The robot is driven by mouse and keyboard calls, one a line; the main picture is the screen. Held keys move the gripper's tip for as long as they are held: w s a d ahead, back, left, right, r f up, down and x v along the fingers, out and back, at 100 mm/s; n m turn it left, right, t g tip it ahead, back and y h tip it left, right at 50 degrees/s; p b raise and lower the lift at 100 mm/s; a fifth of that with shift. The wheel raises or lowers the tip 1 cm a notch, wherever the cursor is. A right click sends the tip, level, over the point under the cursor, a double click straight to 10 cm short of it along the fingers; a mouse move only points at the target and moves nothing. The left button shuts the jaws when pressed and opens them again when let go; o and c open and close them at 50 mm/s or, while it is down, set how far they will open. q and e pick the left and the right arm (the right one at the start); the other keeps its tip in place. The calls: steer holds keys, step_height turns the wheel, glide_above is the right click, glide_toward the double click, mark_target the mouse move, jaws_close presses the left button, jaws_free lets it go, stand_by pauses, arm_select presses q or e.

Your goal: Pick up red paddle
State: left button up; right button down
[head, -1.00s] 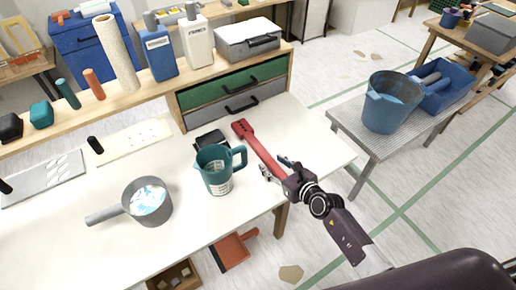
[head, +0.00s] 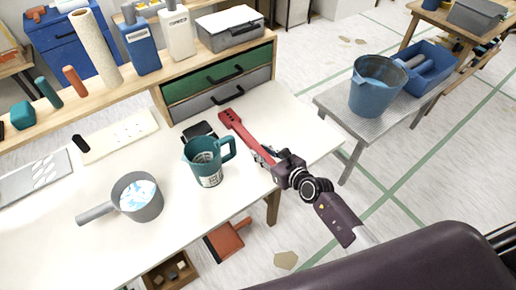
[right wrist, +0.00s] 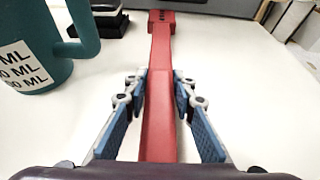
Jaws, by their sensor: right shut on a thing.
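The red paddle (head: 247,134) lies along the right part of the white table, its slotted end pointing toward the drawers. In the right wrist view the paddle (right wrist: 159,75) runs lengthwise between the finger pads. My right gripper (head: 268,156) is shut on the near, handle end of the paddle; in the right wrist view the gripper (right wrist: 158,95) has a finger on each side of it. The near end of the handle is hidden by my gripper. My left gripper is not in view.
A teal measuring jug (head: 206,162) stands close left of the paddle. A black object (head: 199,131) lies behind the jug. A grey saucepan (head: 138,197) stands further left. A drawer unit (head: 218,85) borders the back. A blue bucket (head: 377,87) stands on a metal bench (head: 333,99) at right.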

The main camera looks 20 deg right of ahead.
step_height(320, 180, up, 8)
steer(key=shift+r+p, duration=0.1)
steer(key=shift+p, duration=1)
step_height(320, 180, up, 12)
steer(key=shift+f, duration=0.2)
steer(key=shift+f, duration=0.1)
